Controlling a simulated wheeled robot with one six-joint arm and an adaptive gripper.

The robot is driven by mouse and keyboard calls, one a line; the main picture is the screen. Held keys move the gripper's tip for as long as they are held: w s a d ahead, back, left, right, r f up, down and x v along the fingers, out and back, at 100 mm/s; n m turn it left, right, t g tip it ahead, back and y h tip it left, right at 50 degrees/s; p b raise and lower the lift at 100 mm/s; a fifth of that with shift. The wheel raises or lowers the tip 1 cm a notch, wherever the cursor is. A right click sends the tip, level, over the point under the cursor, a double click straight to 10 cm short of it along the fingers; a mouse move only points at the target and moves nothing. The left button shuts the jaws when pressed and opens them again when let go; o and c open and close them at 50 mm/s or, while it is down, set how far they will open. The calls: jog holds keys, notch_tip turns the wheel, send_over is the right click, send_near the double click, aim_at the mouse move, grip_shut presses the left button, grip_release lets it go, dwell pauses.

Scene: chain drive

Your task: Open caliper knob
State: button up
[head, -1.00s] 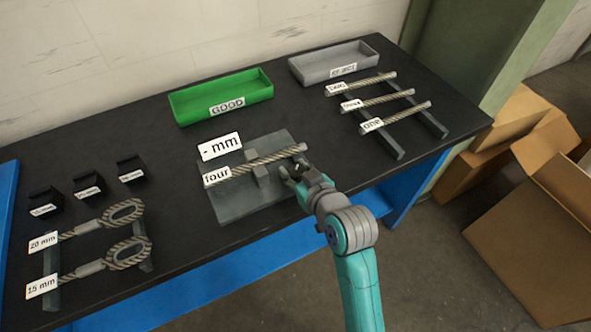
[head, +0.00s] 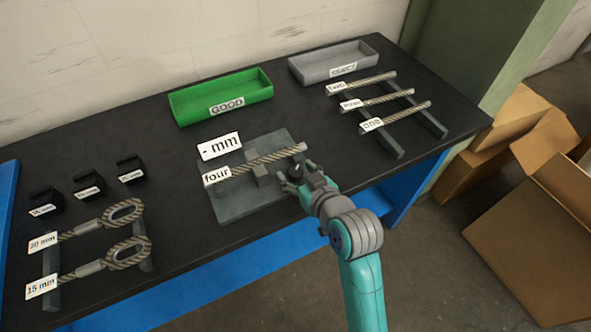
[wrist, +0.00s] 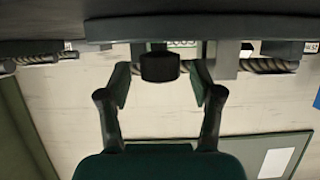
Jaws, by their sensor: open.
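The caliper is a grey plate (head: 235,205) with small grey jaw blocks (head: 262,176) on it, near the middle of the table. A rope labelled "four" (head: 280,157) lies across the blocks. A "- mm" sign (head: 219,146) stands behind it. The caliper knob is a short black cylinder (wrist: 160,66) in the wrist view. My gripper (head: 297,178) is at the plate's right front side. In the wrist view its two fingers (wrist: 161,78) are open, one on each side of the knob, with gaps visible.
A green GOOD tray (head: 190,108) and a grey tray (head: 310,72) stand at the back. Several labelled ropes (head: 400,100) lie on a rack at right. Looped ropes (head: 128,252) and black blocks (head: 131,170) are at left.

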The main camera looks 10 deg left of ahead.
jog(key=v, duration=1)
jog(key=shift+s+d, duration=0.25)
jog(key=shift+s, duration=0.05)
jog(key=shift+a, duration=0.15)
